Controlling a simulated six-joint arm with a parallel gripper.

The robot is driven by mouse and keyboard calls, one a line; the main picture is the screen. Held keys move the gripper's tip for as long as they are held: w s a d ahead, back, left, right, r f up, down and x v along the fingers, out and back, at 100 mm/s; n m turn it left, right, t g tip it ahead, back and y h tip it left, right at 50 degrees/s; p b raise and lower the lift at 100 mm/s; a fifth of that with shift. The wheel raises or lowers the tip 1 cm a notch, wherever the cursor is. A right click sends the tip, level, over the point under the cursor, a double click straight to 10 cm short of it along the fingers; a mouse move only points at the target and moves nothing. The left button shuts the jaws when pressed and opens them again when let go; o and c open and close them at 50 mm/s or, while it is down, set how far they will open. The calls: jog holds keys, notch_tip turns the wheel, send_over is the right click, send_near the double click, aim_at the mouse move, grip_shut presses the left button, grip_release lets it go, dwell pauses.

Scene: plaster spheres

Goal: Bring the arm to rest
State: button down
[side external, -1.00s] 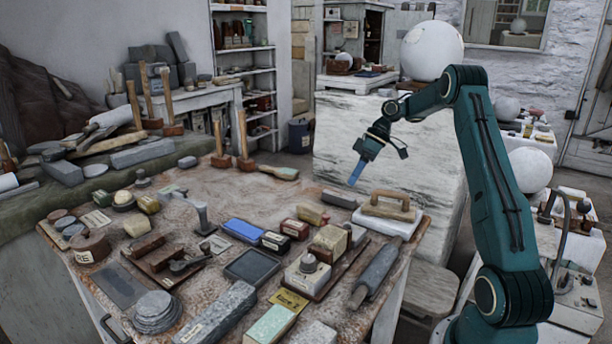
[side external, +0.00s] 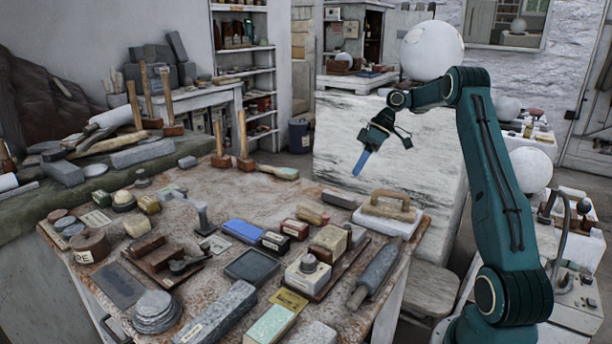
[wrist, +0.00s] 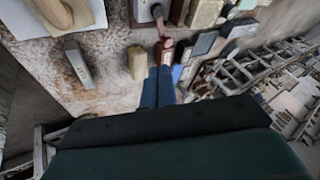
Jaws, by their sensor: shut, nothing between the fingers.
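My gripper (side external: 361,162) hangs in the air above the back right part of the worktable, with its blue fingers together and nothing between them. The fingers point down, slightly to the left. In the wrist view the blue fingers (wrist: 158,88) show side by side above the table's things. The arm is bent at the elbow, to the right of the table. The worktable (side external: 215,180) has a mottled brown top.
A wooden-handled float on a pale block (side external: 388,214) lies below my gripper at the table's right edge. Several small blocks, a blue box (side external: 242,230) and tools cover the table. A marble block (side external: 340,130) with a white sphere (side external: 432,50) on it stands behind.

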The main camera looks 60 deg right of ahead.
jog(key=s+a+r+m+h, duration=0.1)
jog(key=a+r+h, duration=0.1)
jog(key=a+r, duration=0.65)
jog(key=s+a+r+m+h, duration=0.1)
jog(key=a+r, duration=0.3)
jog(key=a, duration=1)
jog(key=s+a+f+t+h, duration=0.1)
jog(key=s+a, duration=0.3)
jog(key=s, duration=0.6)
jog(key=s+a+f+m+t+h, duration=0.1)
jog(key=s+a, duration=0.3)
jog(key=s, duration=0.5)
jog(key=shift+s+f+m+t+h, duration=0.3)
jog(key=shift+s+f+h, duration=0.1)
jog(key=shift+f, duration=0.25)
